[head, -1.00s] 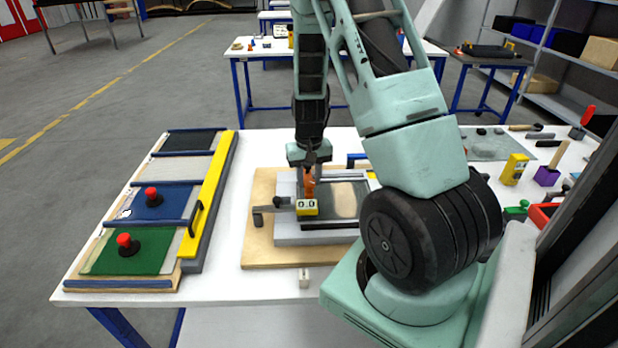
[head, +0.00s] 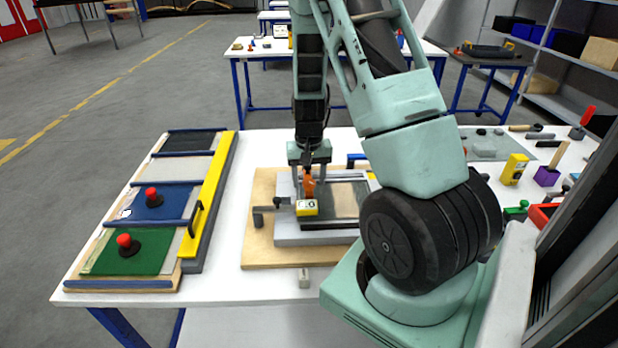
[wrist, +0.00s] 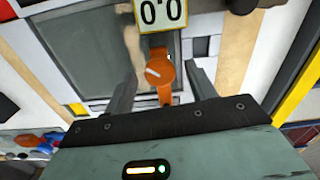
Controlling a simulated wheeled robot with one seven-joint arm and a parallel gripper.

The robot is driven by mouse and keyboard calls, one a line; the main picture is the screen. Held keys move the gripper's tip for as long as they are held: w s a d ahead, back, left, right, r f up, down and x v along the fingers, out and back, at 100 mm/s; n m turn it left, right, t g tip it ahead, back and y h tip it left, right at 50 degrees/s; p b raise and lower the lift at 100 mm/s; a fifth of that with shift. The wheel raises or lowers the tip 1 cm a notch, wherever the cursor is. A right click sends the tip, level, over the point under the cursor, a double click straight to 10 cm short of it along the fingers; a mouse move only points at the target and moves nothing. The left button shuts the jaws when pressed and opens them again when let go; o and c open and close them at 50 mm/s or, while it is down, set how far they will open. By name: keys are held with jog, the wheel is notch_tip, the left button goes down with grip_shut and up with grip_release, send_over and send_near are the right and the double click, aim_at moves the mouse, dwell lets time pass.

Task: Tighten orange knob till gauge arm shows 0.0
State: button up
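The orange knob (wrist: 158,75) sits on the gauge arm beside a yellow-framed display (wrist: 160,12). In the wrist view the display reads 0.0, upside down. In the head view the knob (head: 308,187) and display (head: 307,208) show on the fixture, but the digits are too small to read surely. My gripper (wrist: 165,92) points down at the knob. Its two fingers are apart, one on each side of the knob, with gaps visible between them and it. My gripper (head: 308,175) is above the fixture in the head view. Whether the fingertips touch anything is hidden.
The grey fixture stands on a wooden board (head: 258,230) on the white table (head: 225,270). At left is a panel with a yellow bar (head: 210,185) and red-knobbed blue and green plates. Loose tools and a yellow device (head: 514,168) lie at right.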

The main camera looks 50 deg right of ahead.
aim_at(308, 182)
notch_tip(308, 182, up, 17)
jog(key=b, duration=0.1)
jog(key=shift+r+b, duration=0.15)
jog(key=shift+b, duration=0.2)
jog(key=shift+a, duration=0.1)
dwell(0.6)
jog(key=s+a+n+y, duration=0.15)
jog(key=a+n, duration=0.75)
jog(key=a, duration=1.8)
jog(key=s+a+f+n, duration=0.2)
jog(key=s+a+n, duration=0.5)
jog(key=s+a, duration=0.6)
jog(key=s+h, duration=0.1)
jog(key=s, duration=0.1)
jog(key=shift+s+a+f+n, duration=0.3)
jog(key=shift+s+n, duration=0.1)
